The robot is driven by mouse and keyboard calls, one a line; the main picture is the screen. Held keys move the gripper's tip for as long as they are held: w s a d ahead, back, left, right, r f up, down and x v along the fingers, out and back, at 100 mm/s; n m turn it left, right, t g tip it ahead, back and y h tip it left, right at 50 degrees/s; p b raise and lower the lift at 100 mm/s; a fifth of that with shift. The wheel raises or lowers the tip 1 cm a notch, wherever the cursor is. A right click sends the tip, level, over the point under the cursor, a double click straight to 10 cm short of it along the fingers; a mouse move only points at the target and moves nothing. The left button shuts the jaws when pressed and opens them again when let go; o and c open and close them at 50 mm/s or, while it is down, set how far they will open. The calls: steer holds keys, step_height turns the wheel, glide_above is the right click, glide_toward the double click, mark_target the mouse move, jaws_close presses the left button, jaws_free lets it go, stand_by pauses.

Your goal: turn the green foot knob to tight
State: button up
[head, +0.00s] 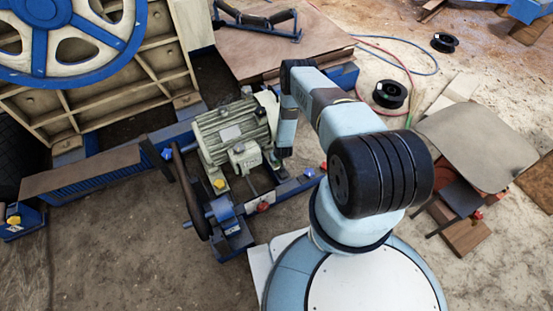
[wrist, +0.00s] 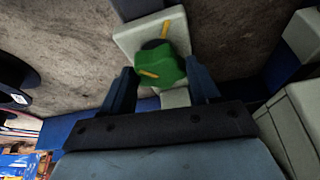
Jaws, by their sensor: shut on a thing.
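The green foot knob (wrist: 162,66) shows in the wrist view on a pale foot (wrist: 128,40), with a dark part beside it. One yellow bar lies on the knob's near side and another yellow bar sticks out at its far side. My gripper (wrist: 160,70) has one dark finger on each side of the knob and is shut on it. In the head view my gripper (head: 284,150) points down at the right end of the grey motor (head: 232,128). The green knob is hidden there.
A large blue wheel (head: 62,40) stands at left. Black spools (head: 390,94) and hoses lie behind at right.

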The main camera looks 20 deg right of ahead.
steer(key=m+h, duration=0.1)
steer(key=m, duration=0.3)
steer(key=shift+s+a+f+h, duration=0.1)
steer(key=shift+s+a+h, duration=0.1)
steer(key=shift+h, duration=0.2)
steer(key=shift+w+m+g+h, duration=0.1)
steer(key=shift+m+g+h, duration=0.2)
steer(key=shift+m, duration=0.8)
steer(key=shift+w+m+g+h, duration=0.1)
steer(key=shift+m+g+h, duration=0.15)
steer(key=shift+m, duration=0.85)
steer(key=o, duration=1)
steer(key=shift+w, duration=0.1)
steer(key=shift+o, duration=0.2)
steer(key=shift+r, duration=0.2)
